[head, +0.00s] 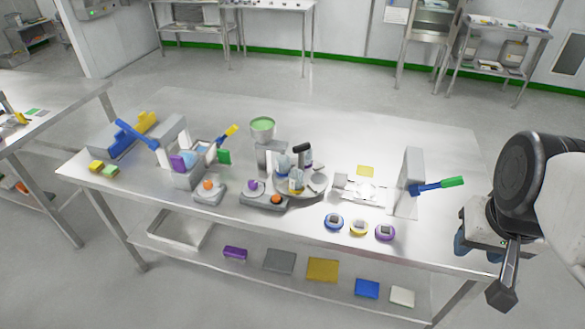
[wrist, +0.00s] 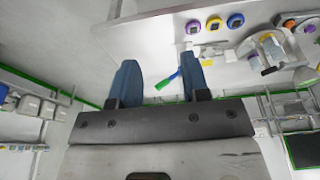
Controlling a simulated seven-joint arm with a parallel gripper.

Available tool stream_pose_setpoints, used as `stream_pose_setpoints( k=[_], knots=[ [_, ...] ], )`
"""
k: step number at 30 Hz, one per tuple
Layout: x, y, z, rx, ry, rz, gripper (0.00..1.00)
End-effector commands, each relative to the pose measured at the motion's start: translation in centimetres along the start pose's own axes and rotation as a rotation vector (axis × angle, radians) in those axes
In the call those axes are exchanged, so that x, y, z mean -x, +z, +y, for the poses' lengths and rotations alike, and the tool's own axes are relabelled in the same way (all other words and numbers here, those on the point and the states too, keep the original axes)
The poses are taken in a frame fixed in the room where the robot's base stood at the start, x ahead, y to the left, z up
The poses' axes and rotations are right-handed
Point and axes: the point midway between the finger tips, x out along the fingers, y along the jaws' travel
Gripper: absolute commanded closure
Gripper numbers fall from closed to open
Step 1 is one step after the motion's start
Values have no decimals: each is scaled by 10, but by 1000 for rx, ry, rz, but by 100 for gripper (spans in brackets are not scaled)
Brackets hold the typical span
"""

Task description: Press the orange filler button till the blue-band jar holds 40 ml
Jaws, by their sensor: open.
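The filler has a green funnel (head: 262,125) on a grey stand behind a round turntable (head: 318,184). Small jars (head: 296,184) stand crowded on the turntable; their bands and fill levels are too small to read. One orange button (head: 275,199) sits on a grey base in front of the turntable, beside a purple button (head: 253,185). Another orange button (head: 208,185) sits on a separate grey box to the left. I cannot tell for certain which belongs to the filler. My gripper (wrist: 160,80) is open and empty, with blue fingers, off the table's right end.
Blue (head: 334,222), yellow (head: 359,228) and purple (head: 385,232) ringed discs lie at the front edge. A grey upright panel (head: 411,180) with a blue-and-green handle (head: 438,186) stands between my gripper and the filler. A blue-handled device (head: 172,143) stands left. The back right tabletop is clear.

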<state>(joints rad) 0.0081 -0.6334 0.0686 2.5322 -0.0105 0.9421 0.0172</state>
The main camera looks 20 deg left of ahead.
Motion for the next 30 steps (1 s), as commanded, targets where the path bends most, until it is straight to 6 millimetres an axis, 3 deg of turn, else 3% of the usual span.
stream_pose_setpoints(
  k=[7,15,30],
  knots=[
    [0,0,0,0,0,0,57],
    [0,0,0,0,0,0,99],
    [0,0,0,0,0,0,100]
  ],
)
